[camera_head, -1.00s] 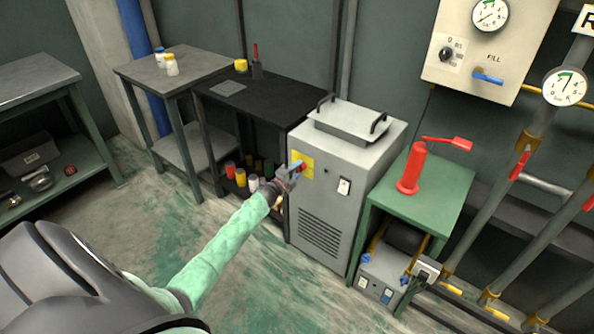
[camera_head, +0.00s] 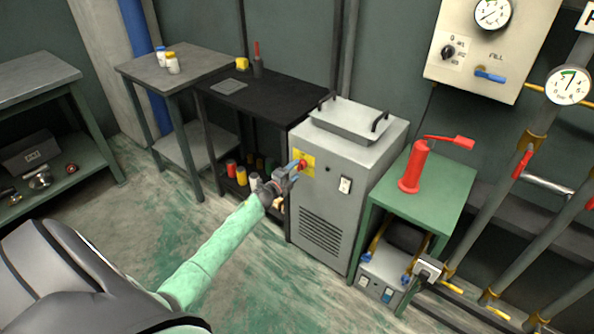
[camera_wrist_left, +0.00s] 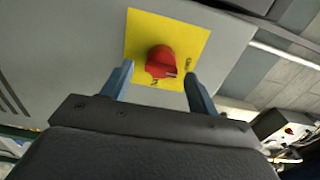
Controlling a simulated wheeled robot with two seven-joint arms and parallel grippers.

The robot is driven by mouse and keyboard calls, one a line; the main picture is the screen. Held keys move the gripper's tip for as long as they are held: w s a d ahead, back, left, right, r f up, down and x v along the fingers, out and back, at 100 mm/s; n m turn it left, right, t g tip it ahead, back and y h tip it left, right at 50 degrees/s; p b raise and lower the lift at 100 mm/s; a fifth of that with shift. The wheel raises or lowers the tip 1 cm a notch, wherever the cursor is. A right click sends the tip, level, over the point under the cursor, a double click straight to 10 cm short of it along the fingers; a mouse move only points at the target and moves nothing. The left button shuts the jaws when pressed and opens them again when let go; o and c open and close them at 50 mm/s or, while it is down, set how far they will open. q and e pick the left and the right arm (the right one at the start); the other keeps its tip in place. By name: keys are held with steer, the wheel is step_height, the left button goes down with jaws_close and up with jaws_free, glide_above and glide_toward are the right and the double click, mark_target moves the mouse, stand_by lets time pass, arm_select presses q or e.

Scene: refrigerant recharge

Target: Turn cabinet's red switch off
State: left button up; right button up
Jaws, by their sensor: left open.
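The grey cabinet (camera_head: 324,200) stands in the middle of the head view, with a yellow plate on the upper left of its front. The red switch (camera_head: 302,164) is a round knob on that plate. In the left wrist view the red switch (camera_wrist_left: 161,62) sits on the yellow plate (camera_wrist_left: 190,35), between and beyond the two blue fingers. My left gripper (camera_head: 292,171) is open, just in front of the switch; it also shows in the left wrist view (camera_wrist_left: 158,82). I cannot tell whether a finger touches the knob. My right gripper is not in view.
A white rocker switch (camera_head: 345,185) is right of the plate on the cabinet. A lidded tray (camera_head: 345,118) lies on top. A green table (camera_head: 445,185) with a red jack-like tool (camera_head: 413,168) stands to the right. A black table (camera_head: 285,100) is at the left.

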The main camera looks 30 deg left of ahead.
arm_select(q)
steer(key=s, duration=0.5)
steer(key=shift+s+a+b, duration=0.2)
steer(key=shift+b, duration=0.15)
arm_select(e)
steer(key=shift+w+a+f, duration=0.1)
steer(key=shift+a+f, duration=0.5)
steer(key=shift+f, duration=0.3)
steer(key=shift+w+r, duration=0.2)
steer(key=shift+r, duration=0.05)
